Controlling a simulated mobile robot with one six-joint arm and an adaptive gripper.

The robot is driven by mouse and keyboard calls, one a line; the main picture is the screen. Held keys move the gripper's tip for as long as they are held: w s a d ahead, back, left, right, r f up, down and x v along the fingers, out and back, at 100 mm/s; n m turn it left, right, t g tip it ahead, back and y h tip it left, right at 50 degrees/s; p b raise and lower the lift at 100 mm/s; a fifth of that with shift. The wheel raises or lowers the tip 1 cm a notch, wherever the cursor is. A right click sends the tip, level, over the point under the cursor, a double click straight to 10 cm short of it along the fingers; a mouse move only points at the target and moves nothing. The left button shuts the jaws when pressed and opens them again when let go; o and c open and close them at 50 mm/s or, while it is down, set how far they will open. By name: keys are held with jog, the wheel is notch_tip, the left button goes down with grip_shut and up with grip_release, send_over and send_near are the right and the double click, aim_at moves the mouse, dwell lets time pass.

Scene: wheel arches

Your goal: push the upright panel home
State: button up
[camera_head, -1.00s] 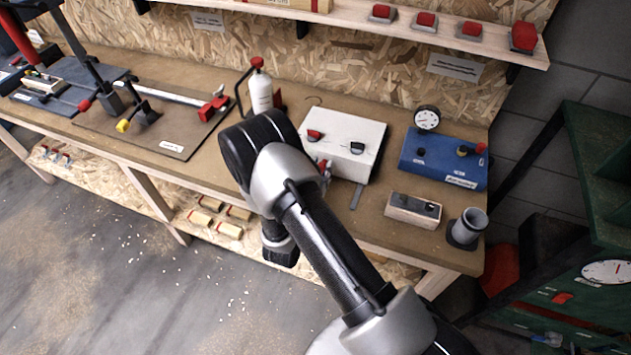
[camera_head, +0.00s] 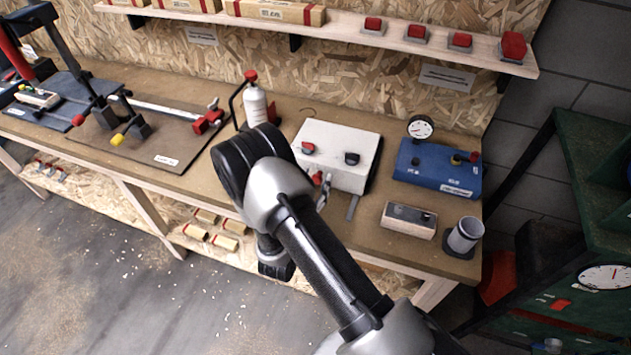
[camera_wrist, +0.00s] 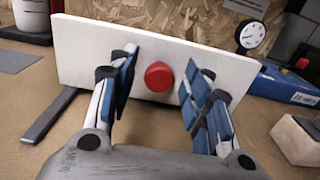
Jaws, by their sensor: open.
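The upright panel (camera_wrist: 185,65) is white, with a red round knob (camera_wrist: 159,77) in its middle, and stands on the bench in the wrist view. My gripper (camera_wrist: 160,82) is open in front of it, with blue-padded fingers to the left and right of the knob. Whether a pad touches the panel or knob I cannot tell. In the head view, a white box (camera_head: 345,178) with a red and a black knob on top stands on the bench. My arm covers its lower left, and the gripper shows only in small part there.
A grey flat strip (camera_wrist: 50,115) lies on the bench left of the panel. A blue gauge box (camera_head: 437,168) stands to the right, with a wooden block (camera_head: 409,220) and grey cup (camera_head: 464,236) in front. A white bottle (camera_head: 255,106) stands behind my arm.

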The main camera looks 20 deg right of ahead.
jog(key=v, duration=1.1)
jog(key=shift+s, duration=0.2)
jog(key=shift+a, duration=0.1)
jog(key=s+d+r+m+g+h, duration=0.3)
jog(key=d+r+m+g+h, duration=0.2)
jog(key=d+r+m+g, duration=0.5)
jog(key=s+d+r+m+g+y, duration=0.3)
jog(key=s+d+r+m+g, duration=0.15)
jog(key=s+r+m, duration=0.45)
jog(key=s+a+r+m+g+y, duration=0.1)
jog(key=s+a+r+m+y, duration=0.15)
jog(key=s+m+y, duration=0.4)
jog(key=s+a+r+m+t+y, duration=0.3)
jog(key=a+r+t+y, duration=0.2)
jog(key=a+y, duration=0.1)
jog(key=shift+s+a+t, duration=0.2)
jog(key=shift+a+t, duration=0.15)
jog(key=shift+a, duration=0.55)
